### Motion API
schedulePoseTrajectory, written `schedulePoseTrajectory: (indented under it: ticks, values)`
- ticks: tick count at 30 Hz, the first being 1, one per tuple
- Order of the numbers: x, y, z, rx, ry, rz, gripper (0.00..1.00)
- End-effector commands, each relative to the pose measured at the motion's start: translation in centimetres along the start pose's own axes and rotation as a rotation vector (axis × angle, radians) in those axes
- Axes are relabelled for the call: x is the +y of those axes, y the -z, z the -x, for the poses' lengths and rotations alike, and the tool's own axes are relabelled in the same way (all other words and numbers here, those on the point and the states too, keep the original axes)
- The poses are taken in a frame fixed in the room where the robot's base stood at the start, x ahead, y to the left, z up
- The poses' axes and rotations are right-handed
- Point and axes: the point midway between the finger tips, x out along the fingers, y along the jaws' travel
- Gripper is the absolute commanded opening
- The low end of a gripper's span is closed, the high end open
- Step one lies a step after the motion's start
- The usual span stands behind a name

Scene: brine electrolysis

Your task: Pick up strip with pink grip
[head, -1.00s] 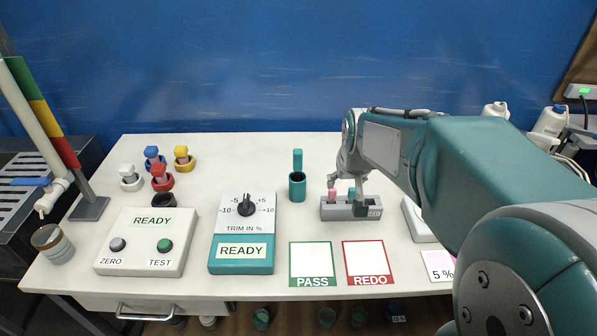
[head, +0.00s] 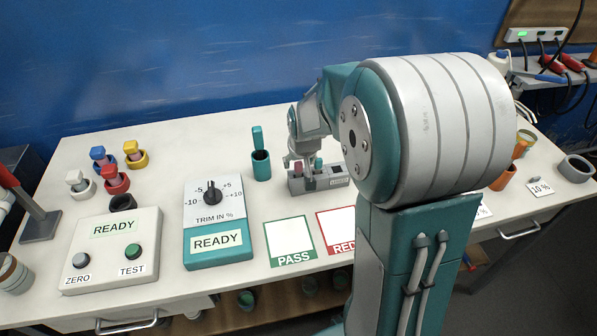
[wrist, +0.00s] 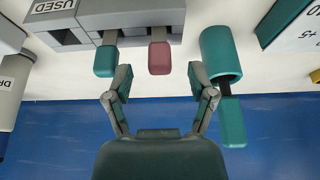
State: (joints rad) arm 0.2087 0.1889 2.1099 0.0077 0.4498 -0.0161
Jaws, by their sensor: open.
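The strip holder (head: 330,181) is a grey block near the back of the table. The strip with the pink grip (wrist: 159,58) stands in it, with a teal-gripped strip (wrist: 106,61) beside it on the left in the wrist view. In the head view the pink grip (head: 298,167) is partly hidden by my gripper (head: 301,158). In the wrist view my gripper (wrist: 160,77) is open and empty, its fingers on either side of the pink grip, which lies near the fingertips. Contact cannot be told.
A teal cup (head: 261,166) with a teal-handled tool stands close to the holder; in the wrist view the cup (wrist: 218,54) is right beside my right finger. The PASS card (head: 290,241) and trim box (head: 215,220) lie nearer the front.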

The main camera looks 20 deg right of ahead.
Motion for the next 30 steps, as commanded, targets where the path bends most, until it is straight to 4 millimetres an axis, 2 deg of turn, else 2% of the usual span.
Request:
schedulePoseTrajectory:
  ticks: [3,6,13,14,15,17,18,19,30]
  values:
    - [0.0,-0.1,-1.8,-0.004,0.000,-0.001,0.71]
    - [0.0,-0.1,-2.5,-0.001,0.000,-0.001,0.71]
    - [0.1,-0.1,-2.5,0.000,0.000,-0.001,0.71]
    - [0.1,-0.1,-2.5,0.000,0.000,-0.001,0.62]
    - [0.1,-0.1,-2.5,0.000,0.000,-0.001,0.45]
    - [0.1,-0.1,-2.5,0.000,0.000,-0.001,0.24]
    - [0.1,-0.1,-2.5,0.000,0.000,-0.001,0.10]
    - [0.1,-0.1,-2.5,0.000,0.000,-0.001,0.06]
    - [0.1,0.0,-2.4,0.000,0.000,-0.001,0.05]
